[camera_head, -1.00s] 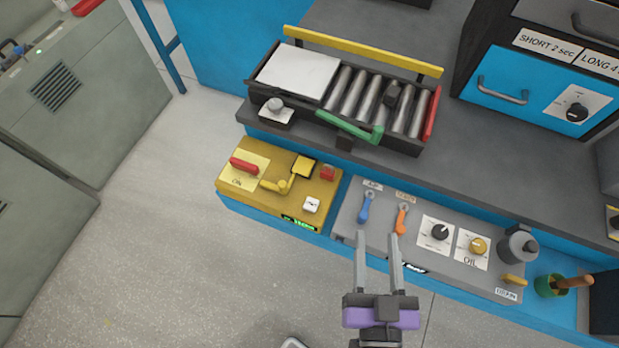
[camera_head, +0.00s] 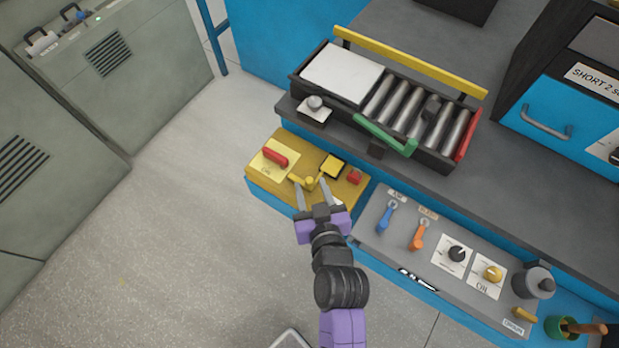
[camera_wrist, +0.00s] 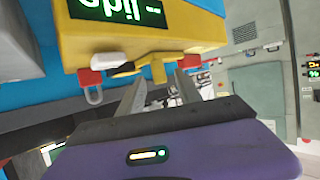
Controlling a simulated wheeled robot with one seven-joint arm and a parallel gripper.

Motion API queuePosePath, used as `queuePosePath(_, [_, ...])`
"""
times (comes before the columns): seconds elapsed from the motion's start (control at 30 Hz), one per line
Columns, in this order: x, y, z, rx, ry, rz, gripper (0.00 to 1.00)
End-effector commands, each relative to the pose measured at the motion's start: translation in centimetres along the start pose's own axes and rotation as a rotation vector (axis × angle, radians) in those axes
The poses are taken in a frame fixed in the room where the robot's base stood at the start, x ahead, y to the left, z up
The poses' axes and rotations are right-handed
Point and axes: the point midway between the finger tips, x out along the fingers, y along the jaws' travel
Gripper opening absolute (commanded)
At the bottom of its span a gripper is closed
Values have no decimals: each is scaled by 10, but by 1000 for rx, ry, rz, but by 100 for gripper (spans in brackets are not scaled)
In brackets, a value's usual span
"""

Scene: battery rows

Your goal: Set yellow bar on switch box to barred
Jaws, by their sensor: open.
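The yellow switch box (camera_head: 272,185) sits on the blue ledge left of the grey panel. On its top are a red handle (camera_head: 275,155) on a pale plate, a yellow bar (camera_head: 308,182), a yellow square (camera_head: 333,166) and a red block (camera_head: 355,177). My gripper (camera_head: 312,192) is open, its two fingers at the box's front part, one on each side of the yellow bar as seen from the head. I cannot tell whether they touch it. In the wrist view the box (camera_wrist: 150,30) shows above the open fingers (camera_wrist: 158,92), with a lit green display.
The grey panel (camera_head: 375,240) with a blue lever (camera_head: 386,216), an orange lever (camera_head: 419,236) and knobs stands right of the box. A roller tray (camera_head: 300,92) with a green handle (camera_head: 385,138) lies behind. Open floor is at left.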

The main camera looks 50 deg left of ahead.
Motion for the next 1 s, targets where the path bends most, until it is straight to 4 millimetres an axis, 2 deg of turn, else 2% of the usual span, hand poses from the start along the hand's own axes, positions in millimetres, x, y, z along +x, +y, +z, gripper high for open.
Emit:
queuePosePath(0.1, [16,0,-1,0,0,0,41])
queuePosePath(0.23, [26,0,0,0,0,0,41])
queuePosePath(0.6, [31,0,0,1,1,1,41])
queuePosePath(0.8, [31,0,0,1,1,1,2])
queuePosePath(1.0, [31,0,0,1,1,1,0])
